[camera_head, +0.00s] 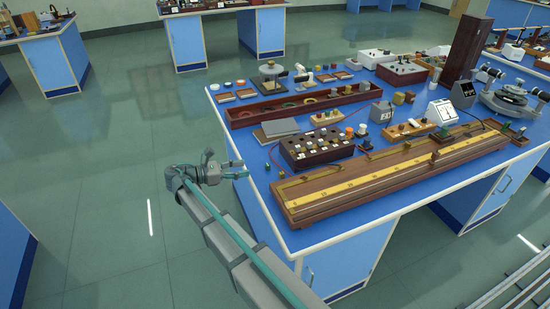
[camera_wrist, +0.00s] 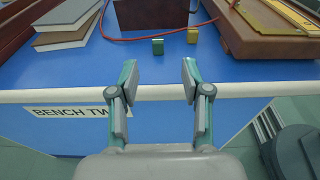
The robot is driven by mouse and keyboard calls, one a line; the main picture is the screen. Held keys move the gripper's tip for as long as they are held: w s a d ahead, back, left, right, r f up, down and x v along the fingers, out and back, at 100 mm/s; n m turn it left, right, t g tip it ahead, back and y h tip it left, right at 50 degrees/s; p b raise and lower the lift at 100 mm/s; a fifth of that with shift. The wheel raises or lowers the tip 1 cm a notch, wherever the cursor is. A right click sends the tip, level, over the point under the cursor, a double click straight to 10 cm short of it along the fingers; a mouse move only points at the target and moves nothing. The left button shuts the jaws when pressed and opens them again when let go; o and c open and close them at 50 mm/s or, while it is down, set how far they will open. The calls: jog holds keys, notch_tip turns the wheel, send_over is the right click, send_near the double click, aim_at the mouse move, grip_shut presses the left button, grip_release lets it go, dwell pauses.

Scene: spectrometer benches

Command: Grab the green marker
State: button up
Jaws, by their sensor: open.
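The green marker (camera_wrist: 158,46) is a small green block on the blue bench top, a little in from the near edge in the wrist view. A similar yellow block (camera_wrist: 192,36) stands just to its right and slightly farther back. My gripper (camera_wrist: 158,70) is open and empty, with its two fingers apart at the bench edge. The green marker lies ahead of the gap between the fingertips, not between them. In the head view my gripper (camera_head: 241,171) is beside the left edge of the bench.
On the blue bench top (camera_head: 262,228), a dark box with terminals (camera_head: 318,147) stands behind the blocks. A long wooden board with a scale (camera_head: 390,180) lies to the right. In the wrist view, a red cable (camera_wrist: 125,39) runs behind the blocks and books (camera_wrist: 68,22) lie left.

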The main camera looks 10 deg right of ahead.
aim_at(265, 166)
jog(key=x, duration=0.5)
jog(key=shift+w+f+p+x, duration=0.1)
jog(key=shift+p+x, duration=0.3)
jog(key=shift+x, duration=1.05)
jog(key=shift+w+f+p+x, duration=0.15)
jog(key=shift+p+x, duration=0.25)
jog(key=shift+x, duration=1.1)
jog(key=shift+a, duration=0.1)
grip_shut()
